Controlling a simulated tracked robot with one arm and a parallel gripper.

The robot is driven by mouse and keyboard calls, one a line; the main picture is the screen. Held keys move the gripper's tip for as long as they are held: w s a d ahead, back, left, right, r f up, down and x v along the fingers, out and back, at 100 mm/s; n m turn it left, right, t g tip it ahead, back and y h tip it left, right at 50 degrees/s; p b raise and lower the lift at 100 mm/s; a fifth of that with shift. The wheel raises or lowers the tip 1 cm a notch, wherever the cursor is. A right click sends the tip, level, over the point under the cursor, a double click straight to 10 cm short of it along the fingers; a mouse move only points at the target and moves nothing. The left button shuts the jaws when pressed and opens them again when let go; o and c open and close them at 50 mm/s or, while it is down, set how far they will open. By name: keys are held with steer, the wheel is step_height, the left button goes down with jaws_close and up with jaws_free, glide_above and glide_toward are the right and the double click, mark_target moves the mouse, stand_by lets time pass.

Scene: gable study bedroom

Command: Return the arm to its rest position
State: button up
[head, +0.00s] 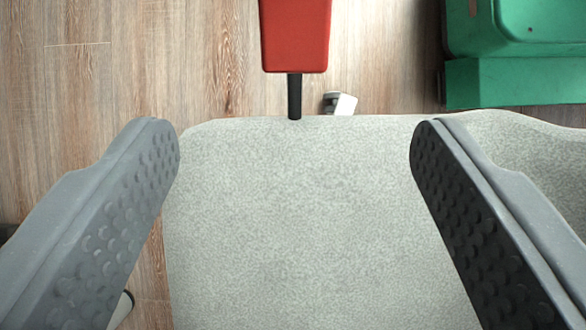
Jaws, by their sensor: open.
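My gripper (296,160) is open, its two grey fingers with dimpled inner pads wide apart. The left finger (120,220) reaches up from the lower left and the right finger (480,220) from the lower right. Nothing is held between them. Below and between the fingers is a pale grey speckled surface (300,230), which looks like a seat cushion. I cannot tell how far the fingertips are above it. The rest of my arm is out of view.
A red block-like part (295,35) on a black stem (294,95) stands at the cushion's far edge. A small white and grey piece (342,103) lies beside it. A green object (515,60) is at the upper right. Wooden floor (150,70) is clear at the upper left.

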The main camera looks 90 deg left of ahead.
steer(key=w+d+r+n+t+y+p, duration=0.1)
steer(key=w+d+r+n+t+y, duration=0.3)
steer(key=r, duration=1)
steer(key=w+d+r+n+t+h+p, duration=0.15)
steer(key=d+r, duration=0.35)
steer(key=r, duration=1)
steer(key=w+d+r+n+t+y+p, duration=0.1)
steer(key=d+r+n+y, duration=0.3)
steer(key=r, duration=1)
steer(key=s+d+r+n+t+p, duration=0.1)
steer(key=s+d+r+n+t, duration=0.2)
steer(key=r, duration=0.9)
steer(key=s+d+r+n+t+p, duration=0.1)
steer(key=s+d+r+n+t, duration=0.2)
steer(key=s+d+r, duration=0.3)
steer(key=s+d+r+n+t+p, duration=0.1)
steer(key=s+d+r+n+t, duration=0.2)
steer(key=s+r, duration=0.7)
step_height(320, 180, up, 8)
steer(key=shift+s+d+r, duration=0.1)
steer(key=shift+s+d, duration=0.1)
steer(key=shift+d, duration=0.45)
